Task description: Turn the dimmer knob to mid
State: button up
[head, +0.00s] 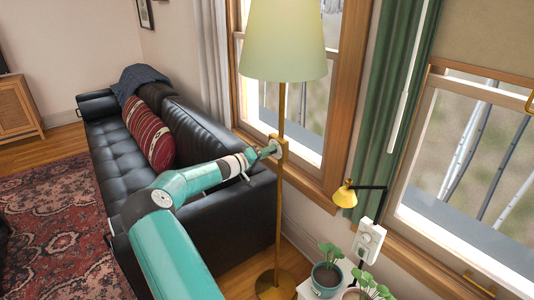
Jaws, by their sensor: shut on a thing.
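The floor lamp has a pale green shade (283,40) on a thin brass pole (280,210). A small brass box (283,142) sits partway up the pole, and the dimmer knob (276,147) is a small pale round part on its left side. My gripper (270,150) reaches in from the left and is shut on the knob. Its fingers cover part of the knob, and the knob's setting is too small to read.
A black leather sofa (115,152) with a red striped pillow (151,134) stands behind my arm. Potted plants (327,278), a brass wall lamp (345,194) and a white outlet box (369,239) are at lower right. Windows and a green curtain (388,95) stand behind the pole.

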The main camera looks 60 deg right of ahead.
jog(key=shift+w+r+m, duration=0.1)
jog(key=shift+w+m, duration=0.05)
jog(key=shift+m, duration=0.45)
jog(key=o, duration=0.9)
jog(key=shift+o, duration=0.3)
jog(key=v, duration=1.3)
jog(key=shift+a, duration=0.35)
